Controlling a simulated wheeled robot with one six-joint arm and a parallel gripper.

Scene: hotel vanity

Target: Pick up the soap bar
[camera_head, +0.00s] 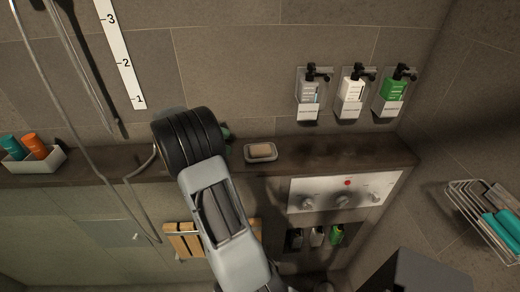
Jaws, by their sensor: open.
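The soap bar (262,151) is a small tan-pink block lying in a pale shallow soap dish (247,156) on the brown ledge. The dish is just right of the thick black joint of my arm, with a narrow gap between them in the picture. My arm rises from the bottom centre and covers part of the ledge. My gripper does not show; it appears hidden behind the arm's black joint. Nothing covers the soap bar in this view.
Three bottles in wall holders hang above the ledge (345,148): grey (308,90), white (352,90) and green (394,90). A control panel (325,187) sits below. A wire basket (483,215) is at right. A shower hose (75,125) and a tray with bottles (45,163) are at left.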

